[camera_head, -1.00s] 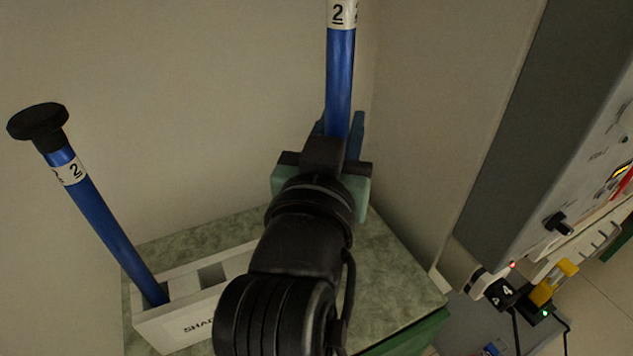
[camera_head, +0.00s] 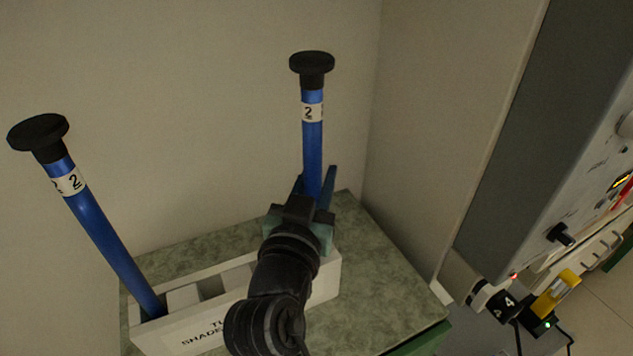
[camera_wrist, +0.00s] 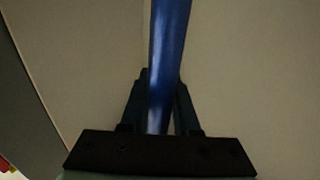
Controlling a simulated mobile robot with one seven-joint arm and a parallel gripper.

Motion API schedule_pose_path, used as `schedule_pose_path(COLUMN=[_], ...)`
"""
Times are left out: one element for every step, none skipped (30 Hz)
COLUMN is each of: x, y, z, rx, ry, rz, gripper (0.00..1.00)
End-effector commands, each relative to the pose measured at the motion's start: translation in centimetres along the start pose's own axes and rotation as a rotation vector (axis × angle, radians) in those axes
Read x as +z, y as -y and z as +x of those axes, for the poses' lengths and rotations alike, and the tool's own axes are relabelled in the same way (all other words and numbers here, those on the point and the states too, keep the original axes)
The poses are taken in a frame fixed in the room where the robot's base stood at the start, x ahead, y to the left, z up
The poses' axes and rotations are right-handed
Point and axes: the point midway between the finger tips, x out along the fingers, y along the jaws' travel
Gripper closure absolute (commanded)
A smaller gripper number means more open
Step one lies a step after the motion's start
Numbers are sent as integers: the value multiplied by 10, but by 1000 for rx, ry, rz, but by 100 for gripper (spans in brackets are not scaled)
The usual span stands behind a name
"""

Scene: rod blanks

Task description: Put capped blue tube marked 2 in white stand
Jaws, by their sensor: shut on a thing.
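My gripper (camera_head: 316,192) is shut on a blue tube (camera_head: 312,150) with a black cap and a white band marked 2. The tube stands nearly upright above the right end of the white stand (camera_head: 180,334); my gripper and arm hide its lower end, so I cannot tell whether it is in a slot. In the wrist view the blue tube (camera_wrist: 168,60) runs up between the fingers. A second capped blue tube (camera_head: 105,235), also marked 2, leans in the left slot of the stand.
The stand is on a green speckled top (camera_head: 385,285). Walls rise close behind and to the right. A grey machine (camera_head: 545,150) with knobs is at the right, with a yellow part (camera_head: 555,292) and cables below. The top's right part is clear.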

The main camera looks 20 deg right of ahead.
Motion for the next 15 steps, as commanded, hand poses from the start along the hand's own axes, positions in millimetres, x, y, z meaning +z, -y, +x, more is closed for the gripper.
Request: schedule_pose_path(x=[6,7,8,9,10,10,10,10,10,10,10,11,12,13,14], y=[0,2,2,3,3,3,2,2,2,2,2,2,2,2,2], z=[1,2,3,3,3,3,3,3,3,3,3,3,3,3,3], rx=[0,0,-1,-1,0,0,0,0,0,0,0,0,0,0,0], ry=[1,0,-1,-1,-2,-2,-2,-2,-2,-2,-2,-2,-2,-2,-2], rz=[-3,-1,0,-1,-1,0,0,0,0,0,0,0,0,0,1], gripper=[100,100,100,100,100,100,100,100,100,100,100,100,100,100,100])
